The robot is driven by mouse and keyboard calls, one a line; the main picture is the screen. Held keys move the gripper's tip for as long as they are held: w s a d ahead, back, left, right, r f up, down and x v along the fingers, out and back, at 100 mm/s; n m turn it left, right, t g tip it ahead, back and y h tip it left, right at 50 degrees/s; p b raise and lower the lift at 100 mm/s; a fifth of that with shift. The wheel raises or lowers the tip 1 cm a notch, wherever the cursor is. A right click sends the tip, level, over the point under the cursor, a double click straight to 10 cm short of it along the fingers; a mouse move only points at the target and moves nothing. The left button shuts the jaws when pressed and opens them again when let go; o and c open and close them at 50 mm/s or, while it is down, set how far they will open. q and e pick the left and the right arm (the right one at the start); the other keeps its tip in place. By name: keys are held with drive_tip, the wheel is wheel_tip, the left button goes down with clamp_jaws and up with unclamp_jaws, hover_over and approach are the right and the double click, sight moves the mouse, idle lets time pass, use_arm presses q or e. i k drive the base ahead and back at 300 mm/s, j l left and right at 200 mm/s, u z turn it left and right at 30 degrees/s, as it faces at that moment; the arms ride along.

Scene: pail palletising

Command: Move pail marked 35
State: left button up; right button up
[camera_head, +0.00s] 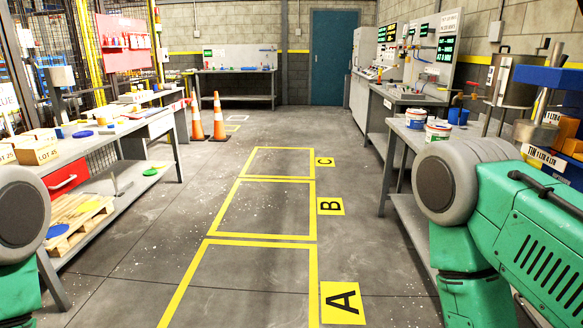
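Two small white pails with coloured labels stand on the right-hand bench: one (416,119) at the back and one (437,132) just in front of it. A blue pail (458,116) stands behind them. Their markings are too small to read, so I cannot tell which, if any, is marked 35. Green and grey parts of my arms show at the left and right edges. Neither gripper is in view.
Yellow floor bays marked A (343,303), B (330,206) and C (325,162) are empty. A wooden pallet (88,207) lies under the left bench (112,140). Two orange cones (218,118) (197,120) stand beyond. The right bench (398,128) borders the aisle.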

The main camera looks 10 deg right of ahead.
sight(415, 118)
drive_tip(key=i+z, duration=0.15)
drive_tip(key=i, duration=1.9)
drive_tip(key=i+z, duration=0.25)
drive_tip(key=i, duration=0.2)
drive_tip(key=i+j+z, duration=0.3)
drive_tip(key=i, duration=0.15)
drive_tip(key=i+j+z, duration=0.25)
drive_tip(key=i, duration=0.15)
drive_tip(key=i+j+z, duration=0.25)
drive_tip(key=i, duration=0.15)
drive_tip(key=i+j+z, duration=0.3)
drive_tip(key=z, duration=0.2)
drive_tip(key=i+j+z, duration=0.2)
drive_tip(key=j+z, duration=0.15)
drive_tip(key=z, duration=0.15)
drive_tip(key=i+j+z, duration=0.15)
drive_tip(key=j+z, duration=1.05)
drive_tip(key=j, duration=0.25)
